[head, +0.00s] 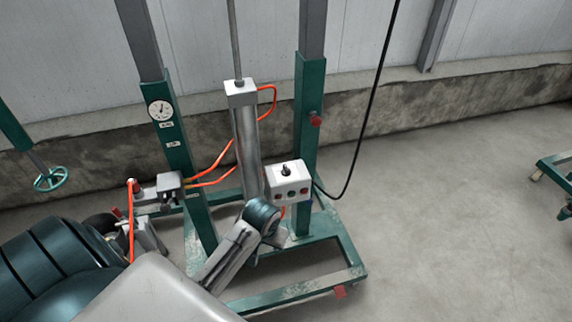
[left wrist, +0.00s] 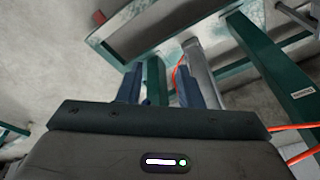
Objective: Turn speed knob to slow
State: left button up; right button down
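The speed knob (head: 287,170) is a small black knob on top of a white control box (head: 290,185) at the middle of the head view. Its setting is too small to read. Coloured buttons sit on the box's front face. My left arm reaches up from the lower left, and its dark joint lies just below and left of the box. My left gripper (left wrist: 158,75) shows in the left wrist view with its two blue fingers apart and nothing between them. I cannot make it out in the head view. The knob is not visible in the left wrist view. My right gripper is not in view.
A green frame (head: 308,140) with a steel cylinder (head: 246,150) carries the box. A round gauge (head: 160,109) is on the left post. Orange hoses (head: 214,162) and a black cable (head: 371,100) hang nearby.

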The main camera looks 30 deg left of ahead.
pick_arm(q)
jog(key=w+a+n, duration=0.2)
jog(key=w+a, duration=0.1)
jog(key=w, duration=0.6)
notch_tip(320, 180, up, 13)
jog(key=n+g+h, duration=0.1)
jog(key=n+g, duration=0.1)
jog(key=n, duration=0.4)
send_over(286, 168)
notch_tip(286, 168, down, 10)
jog(key=shift+w+a+f+p, duration=0.1)
jog(key=shift+f+p, duration=0.05)
jog(key=shift+p, duration=0.4)
grip_shut()
